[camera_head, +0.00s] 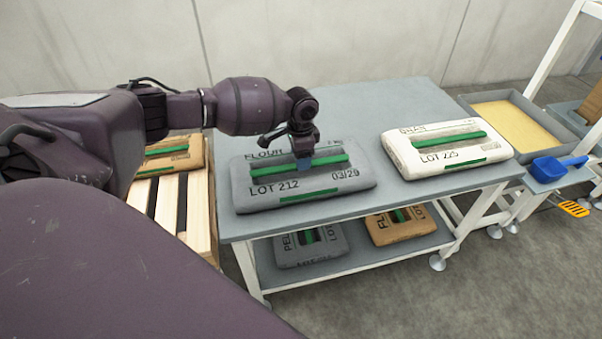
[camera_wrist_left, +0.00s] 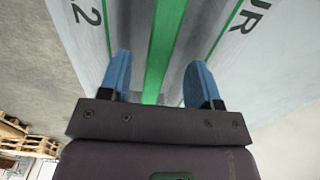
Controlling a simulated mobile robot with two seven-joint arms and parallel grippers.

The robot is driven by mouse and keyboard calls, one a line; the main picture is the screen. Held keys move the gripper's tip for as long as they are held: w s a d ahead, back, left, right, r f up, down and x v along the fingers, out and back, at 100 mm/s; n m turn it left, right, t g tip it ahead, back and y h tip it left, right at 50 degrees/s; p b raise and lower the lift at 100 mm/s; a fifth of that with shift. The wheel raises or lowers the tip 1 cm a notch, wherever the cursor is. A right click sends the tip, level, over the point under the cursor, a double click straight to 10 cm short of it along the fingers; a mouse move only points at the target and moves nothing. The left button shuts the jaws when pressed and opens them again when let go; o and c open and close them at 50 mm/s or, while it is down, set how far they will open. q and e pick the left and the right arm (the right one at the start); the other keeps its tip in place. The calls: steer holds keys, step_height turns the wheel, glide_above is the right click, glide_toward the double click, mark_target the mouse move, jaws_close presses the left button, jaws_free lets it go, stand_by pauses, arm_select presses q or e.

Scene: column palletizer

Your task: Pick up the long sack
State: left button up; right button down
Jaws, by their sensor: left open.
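The grey flour sack marked LOT 212 (camera_head: 322,182) lies flat on the table's near left part and is the longest sack on the tabletop. A green strip (camera_head: 335,160) runs along its middle. My left gripper (camera_head: 304,164) points down over the middle of this strip. In the left wrist view its blue fingers (camera_wrist_left: 157,65) are apart, one on each side of the green strip (camera_wrist_left: 163,45), with nothing gripped. The sack (camera_wrist_left: 222,25) fills much of that view. I cannot tell whether the fingertips touch it. My right gripper is not in view.
A white sack marked LOT 225 (camera_head: 447,147) lies to the right on the table (camera_head: 375,105). A grey sack (camera_head: 311,246) and a brown sack (camera_head: 401,225) lie on the lower shelf. A wooden pallet (camera_head: 197,207) with a brown sack stands left. A blue scoop (camera_head: 552,168) sits far right.

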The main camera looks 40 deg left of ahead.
mark_target(301, 172)
arm_select(q)
step_height(301, 172, down, 3)
steer(key=shift+r, duration=0.25)
jaws_close()
steer(key=shift+w+r, duration=0.1)
steer(key=shift+r, duration=0.1)
